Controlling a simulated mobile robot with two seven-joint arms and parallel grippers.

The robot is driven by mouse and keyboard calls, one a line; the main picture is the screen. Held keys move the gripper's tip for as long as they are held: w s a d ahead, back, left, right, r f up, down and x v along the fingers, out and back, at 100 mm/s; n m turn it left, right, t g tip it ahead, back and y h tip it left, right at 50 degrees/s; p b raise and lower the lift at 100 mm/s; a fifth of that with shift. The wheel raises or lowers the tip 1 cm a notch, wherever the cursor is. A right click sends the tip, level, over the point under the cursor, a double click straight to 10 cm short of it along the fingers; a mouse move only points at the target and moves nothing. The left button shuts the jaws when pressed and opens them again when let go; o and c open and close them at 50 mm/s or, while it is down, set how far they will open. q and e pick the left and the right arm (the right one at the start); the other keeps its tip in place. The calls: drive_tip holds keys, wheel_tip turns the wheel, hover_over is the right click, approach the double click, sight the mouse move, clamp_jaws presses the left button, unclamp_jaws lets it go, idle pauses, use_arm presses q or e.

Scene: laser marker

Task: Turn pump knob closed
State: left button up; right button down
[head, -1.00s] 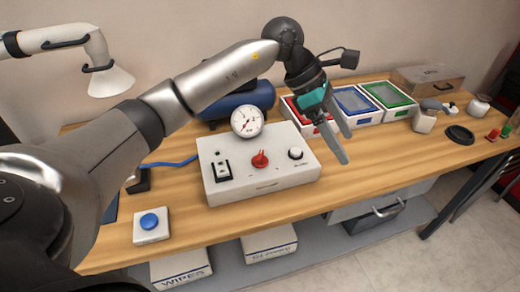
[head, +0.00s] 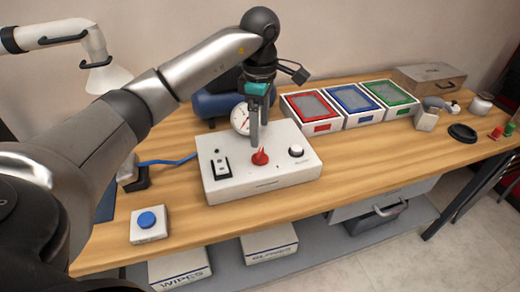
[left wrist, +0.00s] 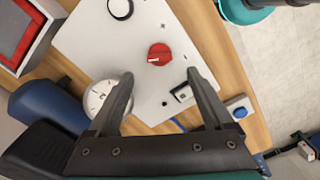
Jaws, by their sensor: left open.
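The pump box (head: 285,173) is a white control box on the wooden bench. Its red knob (head: 260,157) sits in the middle of the top, between a black rocker switch (head: 221,168) and a white round knob (head: 296,151). A round gauge (head: 239,119) stands at the box's back. My left gripper (head: 259,142) points down above the red knob, seemingly just behind it. In the left wrist view the red knob (left wrist: 159,54) lies ahead of the open, empty fingers (left wrist: 163,80), apart from both. My right gripper is not in view.
Red, blue and green framed trays (head: 350,103) stand to the right of the box. A blue button (head: 148,220) on a white base sits at the front left. A blue cylinder (head: 215,103) lies behind the box. The bench front right of the box is clear.

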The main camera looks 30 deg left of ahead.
sight(260, 152)
use_arm(q)
wheel_tip(260, 152, down, 7)
drive_tip(key=shift+r+b, duration=0.1)
drive_tip(key=shift+b, duration=0.25)
clamp_jaws()
idle(0.6)
